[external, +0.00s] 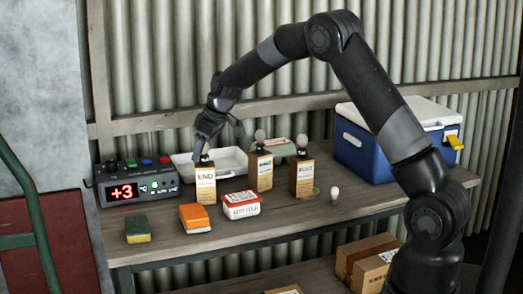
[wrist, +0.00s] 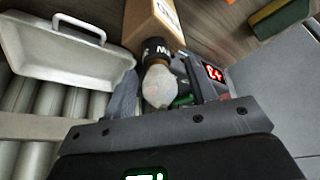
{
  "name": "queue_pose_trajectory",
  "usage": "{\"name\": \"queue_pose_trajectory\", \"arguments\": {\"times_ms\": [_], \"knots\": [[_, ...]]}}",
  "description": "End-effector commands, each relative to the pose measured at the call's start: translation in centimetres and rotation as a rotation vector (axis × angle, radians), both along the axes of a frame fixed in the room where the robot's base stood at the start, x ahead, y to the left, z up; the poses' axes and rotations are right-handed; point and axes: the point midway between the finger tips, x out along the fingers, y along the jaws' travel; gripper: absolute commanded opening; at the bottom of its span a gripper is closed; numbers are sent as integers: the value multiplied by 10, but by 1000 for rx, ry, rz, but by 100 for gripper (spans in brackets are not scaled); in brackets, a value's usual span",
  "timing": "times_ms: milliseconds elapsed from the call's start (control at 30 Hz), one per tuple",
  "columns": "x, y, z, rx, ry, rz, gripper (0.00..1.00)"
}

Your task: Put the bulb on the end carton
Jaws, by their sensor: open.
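The end carton (external: 205,187), tan with a white END label, stands upright near the table's left part. A pale bulb (wrist: 159,87) sits upright in a black collar (wrist: 155,51) on top of a carton (wrist: 153,22) in the wrist view; this looks like the end carton. My gripper (external: 218,139) is open just above the end carton, its fingers close around or beside the bulb; contact cannot be told. Two other cartons (external: 260,171) (external: 302,178) to the right each carry a bulb on top. Another small white bulb (external: 334,193) stands on the table.
A display box (external: 137,184) reading +3 stands left, a white tray (external: 231,160) behind. A sponge (external: 138,229), an orange box (external: 194,217) and a red-white container (external: 241,205) line the front. A blue cooler (external: 363,149) stands right. The right front table is mostly clear.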

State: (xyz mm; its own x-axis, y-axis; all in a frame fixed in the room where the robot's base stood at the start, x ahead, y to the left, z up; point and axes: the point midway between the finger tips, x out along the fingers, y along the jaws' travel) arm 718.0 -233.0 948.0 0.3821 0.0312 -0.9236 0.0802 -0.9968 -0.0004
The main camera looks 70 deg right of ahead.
Motion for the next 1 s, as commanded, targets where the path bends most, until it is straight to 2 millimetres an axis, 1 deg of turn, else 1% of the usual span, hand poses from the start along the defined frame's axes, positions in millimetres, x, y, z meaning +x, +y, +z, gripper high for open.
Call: {"name": "queue_pose_trajectory", "arguments": {"times_ms": [33,300,400,500,667,767,867,967,1000], "knots": [[-3,-1,10,-2,-4,-1,52],[-26,-2,64,-1,-3,1,52],[-33,-3,80,-1,-3,0,52],[-38,-3,92,0,-2,-1,52],[-44,-1,105,0,-2,0,52],[-54,12,118,2,-6,-1,52],[-73,35,139,6,-12,-5,52],[-101,64,162,12,-19,-11,52],[-113,76,170,12,-21,-13,52]]}}
